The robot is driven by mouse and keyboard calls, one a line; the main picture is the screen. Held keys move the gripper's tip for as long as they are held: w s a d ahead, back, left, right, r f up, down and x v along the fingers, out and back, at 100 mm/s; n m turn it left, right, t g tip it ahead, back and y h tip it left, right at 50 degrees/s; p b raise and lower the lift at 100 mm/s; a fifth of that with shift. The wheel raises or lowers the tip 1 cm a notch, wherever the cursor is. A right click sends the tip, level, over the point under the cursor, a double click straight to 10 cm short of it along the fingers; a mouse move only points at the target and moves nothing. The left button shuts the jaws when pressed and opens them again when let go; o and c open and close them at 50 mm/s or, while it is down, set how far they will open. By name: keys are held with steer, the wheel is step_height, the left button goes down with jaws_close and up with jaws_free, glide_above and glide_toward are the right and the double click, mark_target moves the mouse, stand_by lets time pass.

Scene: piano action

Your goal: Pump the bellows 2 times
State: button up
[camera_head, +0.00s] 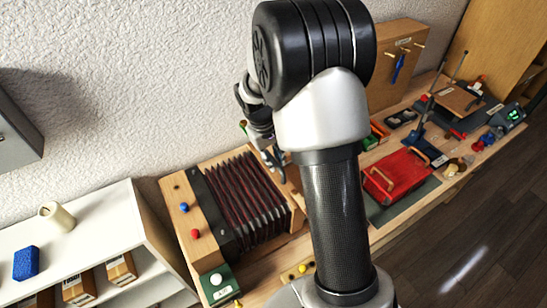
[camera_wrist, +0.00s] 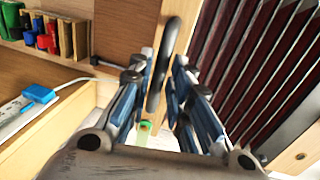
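The bellows (camera_head: 245,196) are dark red and pleated, set between wooden boards on the bench in the head view. Their pleats (camera_wrist: 265,55) also fill the right side of the wrist view. A black curved handle (camera_wrist: 163,62) stands out by the wooden end board (camera_wrist: 192,22). My gripper (camera_wrist: 160,75) has its fingers apart, with the handle between them in the picture. I see gaps beside the handle and cannot tell whether a finger touches it. In the head view my gripper (camera_head: 275,165) is beside the bellows' far right end, partly hidden by my arm.
A red case (camera_head: 396,176) and several tools lie on the bench to the right. A white shelf (camera_head: 110,220) stands at the left. The wall is close behind.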

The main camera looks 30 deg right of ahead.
jaws_close()
stand_by(0.3)
steer(key=d+p, duration=0.2)
steer(key=d, duration=1)
steer(key=shift+w, duration=0.25)
steer(key=shift+o, duration=2.1)
jaws_free()
steer(key=shift+r, duration=0.15)
